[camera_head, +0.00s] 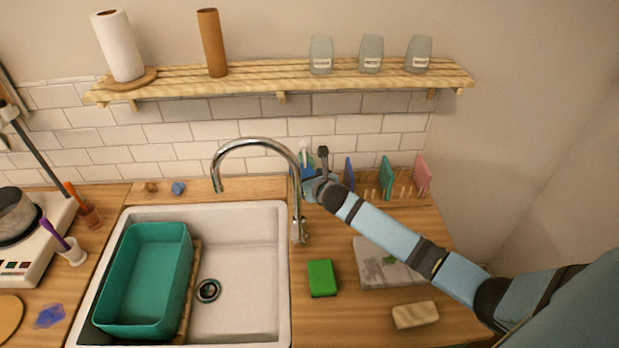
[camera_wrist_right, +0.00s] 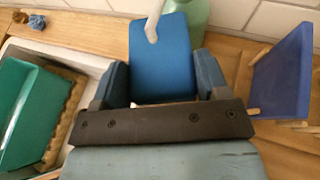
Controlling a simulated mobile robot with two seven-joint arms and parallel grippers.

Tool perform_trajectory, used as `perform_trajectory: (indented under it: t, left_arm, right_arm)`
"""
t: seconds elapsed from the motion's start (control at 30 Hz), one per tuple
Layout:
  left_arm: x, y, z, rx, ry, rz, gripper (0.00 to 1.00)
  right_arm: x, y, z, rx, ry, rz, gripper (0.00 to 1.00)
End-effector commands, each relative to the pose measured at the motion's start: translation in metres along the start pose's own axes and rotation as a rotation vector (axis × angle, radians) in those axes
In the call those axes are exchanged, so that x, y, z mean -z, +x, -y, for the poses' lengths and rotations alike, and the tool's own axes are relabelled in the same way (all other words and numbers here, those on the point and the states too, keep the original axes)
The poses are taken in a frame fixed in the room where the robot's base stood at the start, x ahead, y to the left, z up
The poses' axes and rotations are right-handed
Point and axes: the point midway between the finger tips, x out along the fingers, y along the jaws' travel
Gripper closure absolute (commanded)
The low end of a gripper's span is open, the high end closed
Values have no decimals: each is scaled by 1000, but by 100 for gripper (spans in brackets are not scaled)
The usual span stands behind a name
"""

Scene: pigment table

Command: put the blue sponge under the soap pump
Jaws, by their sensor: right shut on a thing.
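My right gripper (camera_head: 313,182) reaches behind the faucet at the back of the counter. It is shut on the blue sponge (camera_head: 307,170). In the right wrist view the sponge (camera_wrist_right: 162,62) stands out flat and broad between the two fingers of the gripper (camera_wrist_right: 160,80). The soap pump is a green bottle (camera_wrist_right: 196,14) with a white spout (camera_wrist_right: 154,18). The spout hangs over the sponge's far part in that view; I cannot tell whether they touch. The pump's lower part is hidden behind the sponge. My left gripper is not in view.
The chrome faucet (camera_head: 299,190) stands just left of my gripper. A rack right of it holds blue (camera_head: 349,173), green (camera_head: 386,176) and pink (camera_head: 422,176) boards. A green sponge (camera_head: 322,278) and a beige block (camera_head: 415,315) lie on the counter. A teal tub (camera_head: 145,280) sits in the sink.

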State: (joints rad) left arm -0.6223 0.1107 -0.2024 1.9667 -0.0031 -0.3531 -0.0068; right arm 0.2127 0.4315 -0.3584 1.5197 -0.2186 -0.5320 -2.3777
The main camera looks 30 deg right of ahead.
Motion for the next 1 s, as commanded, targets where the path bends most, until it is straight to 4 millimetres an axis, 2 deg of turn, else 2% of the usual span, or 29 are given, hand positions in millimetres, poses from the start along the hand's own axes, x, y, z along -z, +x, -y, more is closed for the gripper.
perform_trajectory:
  t: [0.03, 0.1, 0.13, 0.4, 0.57, 0.73, 1.0]
  left_arm:
    - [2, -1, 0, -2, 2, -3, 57]
    - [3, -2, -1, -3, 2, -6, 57]
    - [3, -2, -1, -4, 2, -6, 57]
    - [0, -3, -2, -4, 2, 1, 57]
    - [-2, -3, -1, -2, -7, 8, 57]
    - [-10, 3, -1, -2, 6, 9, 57]
    - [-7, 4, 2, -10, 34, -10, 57]
  right_arm:
    - [1, 0, 0, 0, -1, 0, 28]
    - [0, 0, 0, 0, -1, 0, 11]
    - [0, 0, 0, 0, 0, 0, 7]
    - [-1, 0, 0, 0, 0, 0, 7]
    - [-10, -7, 0, -1, 0, 0, 7]
    - [-7, -41, 1, -2, -5, 1, 7]
    - [-8, -98, 0, -1, -4, 1, 7]
